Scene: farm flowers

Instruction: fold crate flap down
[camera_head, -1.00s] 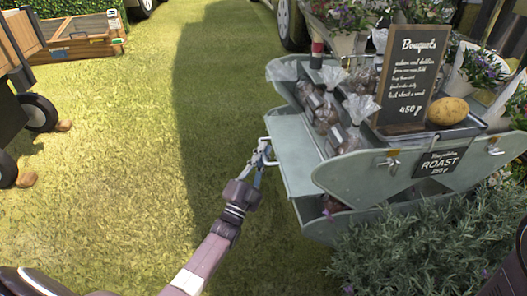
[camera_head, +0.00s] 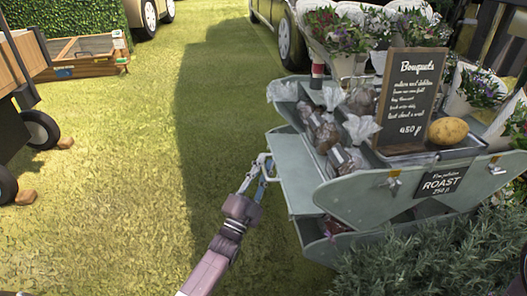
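The grey-green crate (camera_head: 365,196) stands at the right with metal latches on its front. Its flap (camera_head: 292,178) is a flat panel sticking out on the crate's left side, with a pale handle at its outer edge. My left gripper (camera_head: 263,168) is at that outer edge, touching or very close to the handle. Its fingers are small here, and I cannot tell whether they are closed on it. My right gripper is not in view; only a dark part of mine shows at the right edge.
Open grass (camera_head: 130,190) lies to the left. A wooden box (camera_head: 85,55) stands far left.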

